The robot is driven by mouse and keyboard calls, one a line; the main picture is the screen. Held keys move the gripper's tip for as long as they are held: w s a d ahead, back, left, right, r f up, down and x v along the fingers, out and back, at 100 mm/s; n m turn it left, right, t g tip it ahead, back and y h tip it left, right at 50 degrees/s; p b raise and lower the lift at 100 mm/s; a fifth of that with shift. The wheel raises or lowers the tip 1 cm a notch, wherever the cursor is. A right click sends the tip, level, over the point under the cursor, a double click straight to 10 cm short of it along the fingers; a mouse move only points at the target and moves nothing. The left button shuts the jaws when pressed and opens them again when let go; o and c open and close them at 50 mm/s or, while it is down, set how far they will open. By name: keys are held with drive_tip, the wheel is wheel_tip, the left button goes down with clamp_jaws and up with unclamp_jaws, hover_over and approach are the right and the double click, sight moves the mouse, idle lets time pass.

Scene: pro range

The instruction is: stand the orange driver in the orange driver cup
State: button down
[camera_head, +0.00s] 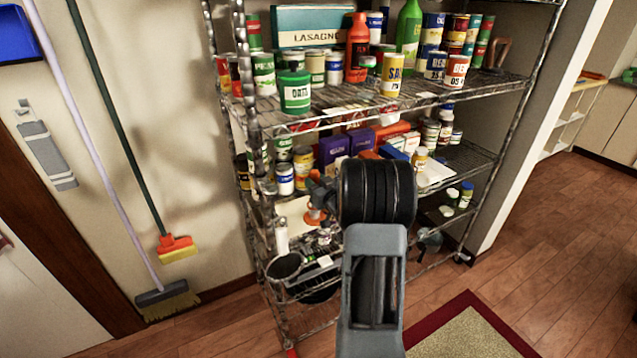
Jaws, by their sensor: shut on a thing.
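My gripper (318,196) shows small and dark just left of my black arm joint, in front of the wire rack's lower shelves. It is shut on a small orange thing (315,214), which looks like the orange driver and shows just below the jaws. Its tip and exact tilt are too small to tell. I cannot make out the orange driver cup; my arm covers part of the lower shelves, and the small items there are crowded.
The wire rack (455,94) holds several cans, bottles and boxes on its upper shelves. A dark round pot (284,267) sits at its lower left. Brooms (168,299) lean on the wall at left. A red-edged mat (470,335) lies on the open wooden floor at right.

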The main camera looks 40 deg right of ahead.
drive_tip(key=c, duration=0.7)
unclamp_jaws()
drive_tip(key=shift+c, duration=0.2)
drive_tip(key=shift+r, duration=0.2)
drive_tip(key=shift+r+p, duration=0.3)
drive_tip(key=shift+p, duration=0.15)
drive_tip(key=shift+r+p, duration=0.55)
drive_tip(key=shift+p, duration=0.05)
drive_tip(key=s+b, duration=0.1)
drive_tip(key=s, duration=1.1)
drive_tip(key=shift+a+f+b, duration=0.35)
drive_tip(key=shift+b, duration=0.05)
